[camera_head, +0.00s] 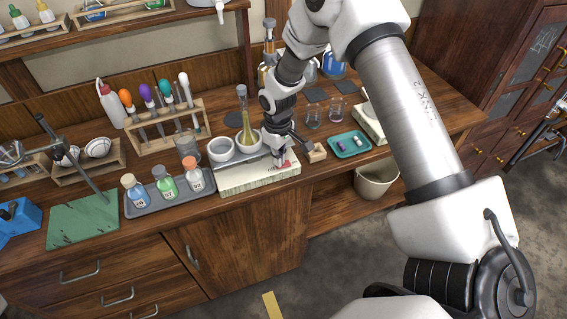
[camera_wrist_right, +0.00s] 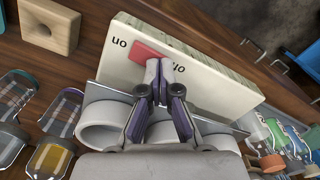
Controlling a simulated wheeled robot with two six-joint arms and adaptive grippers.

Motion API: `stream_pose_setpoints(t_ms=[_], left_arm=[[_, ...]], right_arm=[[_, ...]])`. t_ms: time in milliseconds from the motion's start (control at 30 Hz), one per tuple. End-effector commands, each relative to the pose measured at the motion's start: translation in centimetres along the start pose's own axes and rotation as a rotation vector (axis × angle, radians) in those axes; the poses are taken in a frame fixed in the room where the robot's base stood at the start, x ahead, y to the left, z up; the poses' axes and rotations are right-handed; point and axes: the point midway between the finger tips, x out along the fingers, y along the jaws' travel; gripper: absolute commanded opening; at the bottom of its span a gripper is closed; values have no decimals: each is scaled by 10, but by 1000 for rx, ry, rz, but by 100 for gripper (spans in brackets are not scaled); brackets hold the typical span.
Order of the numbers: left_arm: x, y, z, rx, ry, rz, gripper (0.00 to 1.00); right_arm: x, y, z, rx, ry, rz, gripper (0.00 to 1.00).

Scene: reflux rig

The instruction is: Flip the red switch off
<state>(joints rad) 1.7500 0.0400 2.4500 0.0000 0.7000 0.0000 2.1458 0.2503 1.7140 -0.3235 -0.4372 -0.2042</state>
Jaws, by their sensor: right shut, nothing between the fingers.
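The red switch (camera_wrist_right: 150,52) is set in a cream-coloured box (camera_wrist_right: 208,85) lettered "on" at its left end and "off" at its right end in the wrist view. In the head view the red switch (camera_head: 288,164) is a small red spot on the box (camera_head: 258,178) near the bench's front edge, partly behind my gripper. My right gripper (camera_wrist_right: 159,66) is shut and empty, its fingertips over the "off" end of the switch. I cannot tell whether they touch, or which way the switch is tilted. The right gripper also shows in the head view (camera_head: 279,160). My left gripper is out of view.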

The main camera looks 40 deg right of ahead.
Motion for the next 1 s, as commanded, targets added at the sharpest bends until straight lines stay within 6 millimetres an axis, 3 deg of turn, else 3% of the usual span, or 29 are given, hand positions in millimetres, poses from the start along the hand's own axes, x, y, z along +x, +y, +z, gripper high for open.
stream_pose_setpoints(t_ms=[467,1000], left_arm=[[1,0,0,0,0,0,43],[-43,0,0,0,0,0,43]], right_arm=[[4,0,0,0,0,0,0],[-48,0,0,0,-1,0,0]])
